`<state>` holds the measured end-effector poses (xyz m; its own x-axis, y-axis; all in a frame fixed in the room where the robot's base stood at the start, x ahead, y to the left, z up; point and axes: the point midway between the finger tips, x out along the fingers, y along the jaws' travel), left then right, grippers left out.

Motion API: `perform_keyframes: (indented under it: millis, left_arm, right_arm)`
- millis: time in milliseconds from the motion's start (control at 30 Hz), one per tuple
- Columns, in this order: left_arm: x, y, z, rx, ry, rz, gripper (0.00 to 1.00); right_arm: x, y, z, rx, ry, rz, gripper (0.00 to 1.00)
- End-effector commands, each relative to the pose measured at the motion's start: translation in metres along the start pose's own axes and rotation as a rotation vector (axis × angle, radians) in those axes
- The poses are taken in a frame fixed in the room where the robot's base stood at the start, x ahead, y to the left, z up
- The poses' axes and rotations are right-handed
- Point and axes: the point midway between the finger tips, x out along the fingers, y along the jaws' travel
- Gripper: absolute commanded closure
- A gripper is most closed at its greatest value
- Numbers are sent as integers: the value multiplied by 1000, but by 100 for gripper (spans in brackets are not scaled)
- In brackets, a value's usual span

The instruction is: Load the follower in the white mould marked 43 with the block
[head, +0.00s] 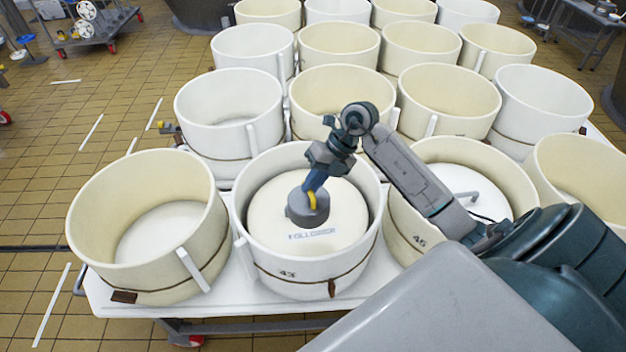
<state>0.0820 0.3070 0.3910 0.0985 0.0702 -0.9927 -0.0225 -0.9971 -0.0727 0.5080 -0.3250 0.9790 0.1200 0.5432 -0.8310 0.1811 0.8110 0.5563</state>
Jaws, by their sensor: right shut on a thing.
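The white mould marked 43 (290,287) stands at the front of the table, with a cord tied around it. Inside it lies the follower (335,225), a cream disc with dark lettering near its front edge. My left gripper is not in view.
A cream mould (150,262) stands to the left of mould 43, and one marked 45 (408,240) to its right, partly behind my right arm. Several more moulds fill the white table (240,298) behind. A grey cart (95,28) stands at the far left on the tiled floor.

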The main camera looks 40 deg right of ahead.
Motion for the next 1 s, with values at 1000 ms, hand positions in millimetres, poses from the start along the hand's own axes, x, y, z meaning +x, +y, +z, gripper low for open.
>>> perform_keyframes:
  millis: [1000]
  left_arm:
    - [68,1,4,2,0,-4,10]
  right_arm:
    - [72,-47,0,-3,-2,2,100]
